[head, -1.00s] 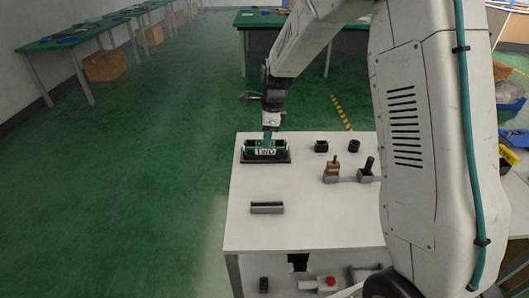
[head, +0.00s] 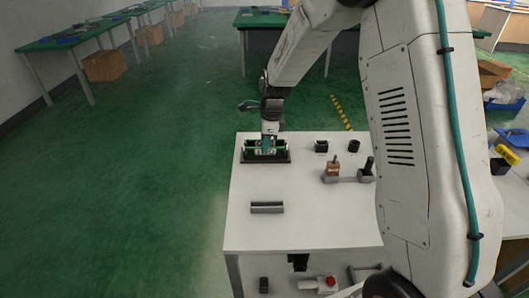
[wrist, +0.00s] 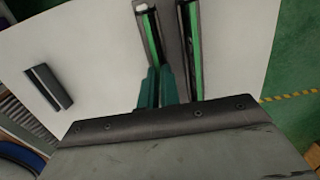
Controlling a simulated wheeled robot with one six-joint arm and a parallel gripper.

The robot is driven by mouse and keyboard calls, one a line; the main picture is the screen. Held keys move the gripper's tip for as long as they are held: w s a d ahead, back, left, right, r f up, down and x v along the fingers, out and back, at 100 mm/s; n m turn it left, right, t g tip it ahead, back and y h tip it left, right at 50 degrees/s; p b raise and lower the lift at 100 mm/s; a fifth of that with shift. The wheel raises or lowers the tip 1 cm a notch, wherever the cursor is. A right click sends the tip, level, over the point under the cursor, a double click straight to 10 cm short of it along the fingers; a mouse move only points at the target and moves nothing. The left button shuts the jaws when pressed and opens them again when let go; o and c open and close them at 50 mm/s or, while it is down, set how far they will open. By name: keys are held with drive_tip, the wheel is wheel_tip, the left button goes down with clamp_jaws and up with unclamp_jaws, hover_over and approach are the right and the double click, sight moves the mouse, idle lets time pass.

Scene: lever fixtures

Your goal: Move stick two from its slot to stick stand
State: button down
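A black slot fixture (head: 280,159) with green-edged sticks stands at the table's back left. In the wrist view it shows as a dark frame (wrist: 172,20) with green strips on both sides. The stick (head: 258,151) is partly covered by my teal fingers, so its label cannot be read. My gripper (head: 268,148) points down at the middle of the fixture. Its teal fingers (wrist: 163,82) are close together in the wrist view; whether they grip the stick is unclear. A grey grooved block (head: 267,208), perhaps the stick stand, lies nearer the front and shows in the wrist view (wrist: 48,88).
Two small black holders (head: 321,146) stand on the white table (head: 300,225), right of the fixture. A lever fixture (head: 345,178) with a brown block and black knob is in front of them. The table between fixture and grooved block is clear.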

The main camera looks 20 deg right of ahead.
drive_tip(key=shift+r, duration=0.8)
idle(0.9)
drive_tip(key=shift+r, duration=1.9)
drive_tip(key=shift+r, duration=0.15)
